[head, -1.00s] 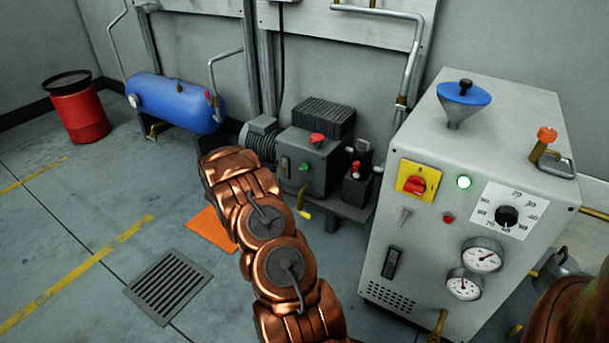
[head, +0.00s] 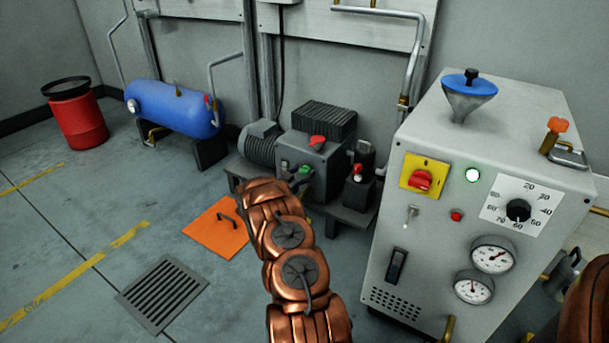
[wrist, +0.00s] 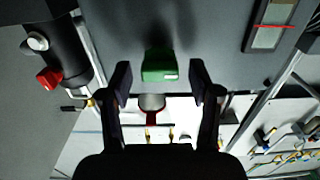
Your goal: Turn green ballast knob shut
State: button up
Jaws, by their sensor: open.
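The green ballast knob (wrist: 159,66) is on the dark grey face of the pump unit in the wrist view, with a small pale mark on it. My gripper (wrist: 158,80) is open, with one finger on each side of the knob; whether either finger touches it I cannot tell. In the head view the green knob (head: 305,170) shows on the front of the dark pump box (head: 325,165), just past the end of my copper-coloured arm. The gripper's fingers are hard to make out there.
A red knob (head: 317,141) sits on top of the pump box. A grey control cabinet (head: 440,180) stands to the right. A blue tank (head: 175,108) and red bin (head: 78,118) stand left. An orange plate (head: 205,230) lies on the floor.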

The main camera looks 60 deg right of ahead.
jog(key=shift+d, duration=0.75)
jog(key=c, duration=1.2)
